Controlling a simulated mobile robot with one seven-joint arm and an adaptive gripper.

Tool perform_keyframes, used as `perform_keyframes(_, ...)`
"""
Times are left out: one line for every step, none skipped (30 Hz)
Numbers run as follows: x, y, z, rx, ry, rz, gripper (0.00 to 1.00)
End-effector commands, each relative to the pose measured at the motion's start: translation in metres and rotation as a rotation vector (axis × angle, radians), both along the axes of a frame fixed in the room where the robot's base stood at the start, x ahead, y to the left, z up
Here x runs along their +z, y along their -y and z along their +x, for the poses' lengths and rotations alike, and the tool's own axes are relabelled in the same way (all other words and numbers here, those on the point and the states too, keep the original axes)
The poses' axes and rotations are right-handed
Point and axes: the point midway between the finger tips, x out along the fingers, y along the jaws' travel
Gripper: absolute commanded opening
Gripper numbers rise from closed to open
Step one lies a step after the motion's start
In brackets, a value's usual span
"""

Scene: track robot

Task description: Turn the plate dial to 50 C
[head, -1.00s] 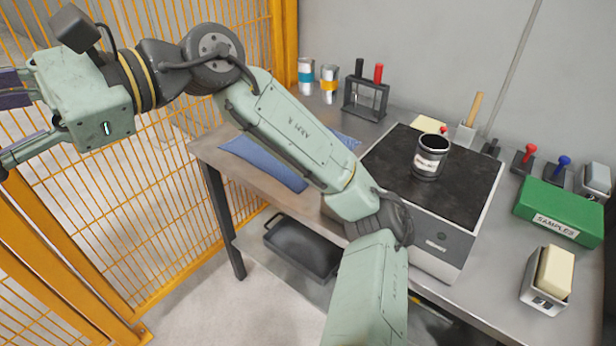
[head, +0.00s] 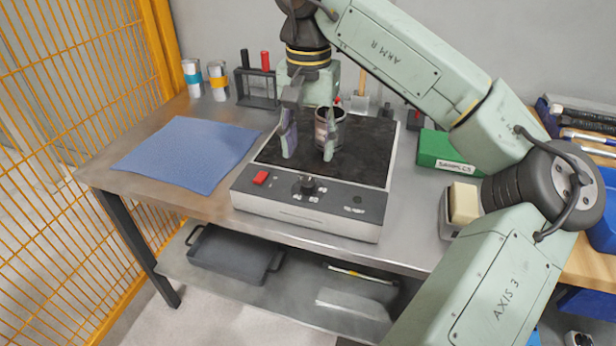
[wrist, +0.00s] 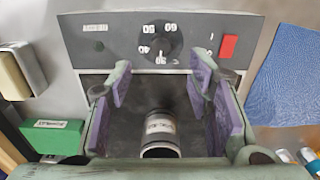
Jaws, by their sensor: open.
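The plate dial (head: 308,185) is a small black knob on the front panel of the hot plate (head: 340,205). In the wrist view the dial (wrist: 160,42) sits at the top middle, ringed by white numbers that look upside down. I cannot tell which number it points to. My gripper (head: 308,145) is open and points down over the black plate top, behind the dial and not touching it. In the wrist view its purple-padded fingers (wrist: 168,100) stand apart.
A red switch (head: 261,178) sits left of the dial. A blue cloth (head: 188,153) lies to the left. A green samples box (head: 440,148) and a cream block (head: 464,203) in a holder stand to the right. The space in front of the panel is clear.

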Motion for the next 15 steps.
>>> perform_keyframes(-0.010, 0.001, 0.000, 0.000, -0.003, 0.000, 0.46)
perform_keyframes(-0.016, 0.001, 0.000, -0.001, -0.003, 0.000, 0.46)
perform_keyframes(-0.024, 0.000, -0.001, 0.000, -0.003, 0.002, 0.46)
perform_keyframes(-0.030, 0.000, -0.001, 0.000, -0.003, 0.002, 0.46)
perform_keyframes(-0.035, 0.000, -0.001, 0.000, -0.003, 0.002, 0.46)
perform_keyframes(-0.043, 0.000, 0.000, 0.000, -0.003, 0.002, 0.46)
perform_keyframes(-0.048, 0.000, -0.001, 0.000, -0.002, 0.003, 0.46)
perform_keyframes(-0.052, -0.001, -0.001, 0.000, -0.002, 0.003, 0.46)
perform_keyframes(-0.058, 0.000, -0.001, 0.000, -0.001, 0.003, 0.46)
perform_keyframes(-0.062, 0.000, 0.000, -0.001, -0.001, 0.003, 0.46)
perform_keyframes(-0.066, -0.001, 0.000, -0.001, -0.001, 0.003, 0.46)
perform_keyframes(-0.070, -0.001, 0.000, -0.001, -0.001, 0.003, 0.46)
perform_keyframes(-0.072, -0.001, 0.000, 0.000, 0.000, 0.003, 0.46)
perform_keyframes(-0.074, -0.001, 0.000, 0.000, 0.001, 0.002, 0.46)
perform_keyframes(-0.076, -0.001, 0.000, 0.000, 0.001, 0.002, 0.46)
